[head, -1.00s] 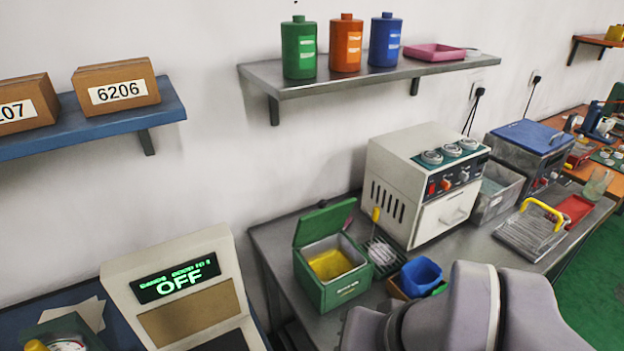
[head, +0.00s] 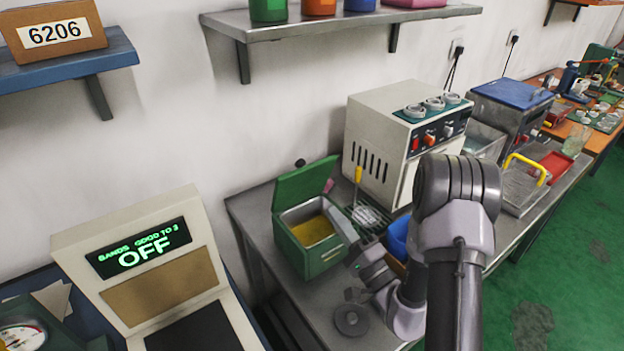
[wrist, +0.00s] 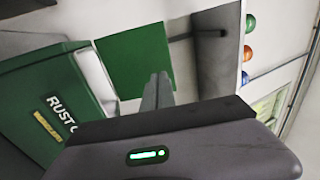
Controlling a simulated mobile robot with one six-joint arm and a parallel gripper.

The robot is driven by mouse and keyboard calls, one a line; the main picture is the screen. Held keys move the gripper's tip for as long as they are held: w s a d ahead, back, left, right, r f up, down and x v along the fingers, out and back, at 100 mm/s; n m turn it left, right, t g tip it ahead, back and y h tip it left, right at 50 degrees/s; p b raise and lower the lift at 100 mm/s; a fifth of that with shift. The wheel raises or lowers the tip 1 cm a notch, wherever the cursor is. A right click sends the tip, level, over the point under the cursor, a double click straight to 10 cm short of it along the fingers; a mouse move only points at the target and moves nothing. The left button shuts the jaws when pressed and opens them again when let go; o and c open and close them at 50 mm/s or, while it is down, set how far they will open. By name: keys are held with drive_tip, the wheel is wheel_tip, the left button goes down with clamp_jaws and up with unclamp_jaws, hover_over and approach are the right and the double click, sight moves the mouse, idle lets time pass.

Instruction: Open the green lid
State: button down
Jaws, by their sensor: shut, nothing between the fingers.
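The green lid (head: 305,182) stands raised at the back of the green box (head: 310,258), leaving the box open. Yellow contents (head: 312,230) show inside its pale inner walls. In the wrist view the lid (wrist: 135,58) is a green square beyond the fingers, and the box (wrist: 45,105) bears a partly cut-off "RUST" label. My gripper (head: 336,216) is at the box's right rim, its fingers pointing up toward the lid. In the wrist view my gripper (wrist: 159,78) has its fingers together and empty, in front of the lid's lower edge. Whether they touch the lid I cannot tell.
A white machine (head: 385,145) stands behind and right of the box, with a yellow-handled tool (head: 358,175) between them. A blue bin (head: 398,238) is partly hidden by my arm. A wall shelf (head: 340,24) is above.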

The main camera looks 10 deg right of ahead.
sight(306, 174)
drive_tip(key=p+x, duration=0.2)
drive_tip(key=x, duration=0.8)
drive_tip(key=shift+a, duration=0.1)
drive_tip(key=shift+r+p, duration=0.35)
drive_tip(key=shift+p, duration=0.5)
drive_tip(key=p, duration=0.2)
drive_tip(key=w+r+g+p, duration=0.1)
drive_tip(key=p, duration=0.1)
drive_tip(key=shift+a+r, duration=0.2)
drive_tip(key=shift+a, duration=0.1)
drive_tip(key=shift+w+a+b, duration=0.25)
drive_tip(key=shift+w+b, duration=0.1)
drive_tip(key=shift+w, duration=0.35)
drive_tip(key=shift+w+a+b, duration=0.3)
drive_tip(key=shift+w, duration=0.45)
